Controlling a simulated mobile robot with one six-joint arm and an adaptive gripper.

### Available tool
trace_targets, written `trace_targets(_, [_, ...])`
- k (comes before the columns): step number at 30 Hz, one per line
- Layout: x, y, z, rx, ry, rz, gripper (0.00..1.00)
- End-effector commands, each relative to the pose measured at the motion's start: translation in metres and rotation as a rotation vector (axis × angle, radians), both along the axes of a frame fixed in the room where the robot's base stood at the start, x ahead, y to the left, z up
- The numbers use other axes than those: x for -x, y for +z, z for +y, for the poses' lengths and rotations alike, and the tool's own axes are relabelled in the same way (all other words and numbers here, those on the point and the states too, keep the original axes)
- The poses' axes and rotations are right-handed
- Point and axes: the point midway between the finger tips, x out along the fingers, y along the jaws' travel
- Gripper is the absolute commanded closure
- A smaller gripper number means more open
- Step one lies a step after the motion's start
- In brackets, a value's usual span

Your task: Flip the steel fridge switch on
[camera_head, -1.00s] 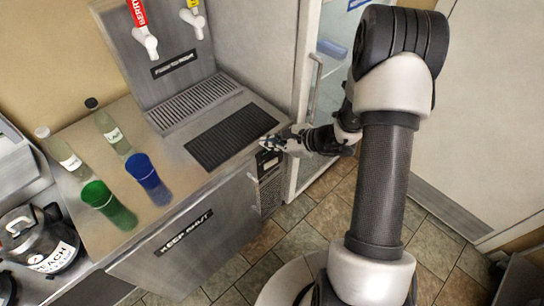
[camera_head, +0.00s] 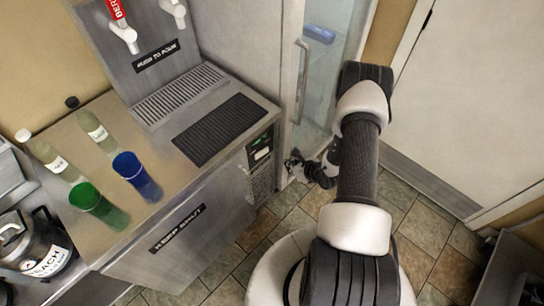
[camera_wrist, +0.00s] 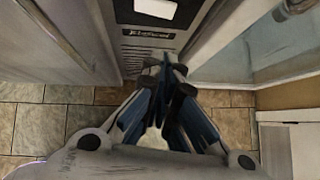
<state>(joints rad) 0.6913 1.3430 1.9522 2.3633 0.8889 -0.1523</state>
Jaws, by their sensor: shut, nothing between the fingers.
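The steel fridge is the counter-height steel unit (camera_head: 184,222) with a "KEEP SHUT" label on its front, left of centre in the head view. Its narrow right side carries a dark control panel (camera_head: 260,148) with a small green patch and a pale patch; which is the switch, and its position, I cannot tell. In the wrist view a pale rectangle (camera_wrist: 155,8) shows at the top, above a label and vent slots. My gripper (camera_head: 292,163) is right of the panel, apart from it in the head view. In the wrist view its fingertips (camera_wrist: 164,72) are together and empty.
A tall glass-door fridge (camera_head: 325,75) with a vertical handle (camera_head: 302,80) stands close behind my gripper. Green (camera_head: 98,207) and blue (camera_head: 137,177) cups and two bottles stand on the steel top. Tiled floor (camera_head: 408,220) is open at right.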

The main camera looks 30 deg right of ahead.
Motion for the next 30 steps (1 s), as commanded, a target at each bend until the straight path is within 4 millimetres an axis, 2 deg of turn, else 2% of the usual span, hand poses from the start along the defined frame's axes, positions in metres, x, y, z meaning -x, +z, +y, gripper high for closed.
trace_targets(7, [-0.014, -0.016, 0.004, 0.001, 0.004, 0.0, 1.0])
trace_targets(19, [-0.073, -0.076, 0.016, 0.001, 0.006, -0.002, 1.0])
trace_targets(24, [-0.098, -0.072, 0.019, 0.002, 0.004, -0.002, 1.0])
trace_targets(30, [-0.108, -0.071, 0.022, 0.0, 0.003, -0.001, 1.0])
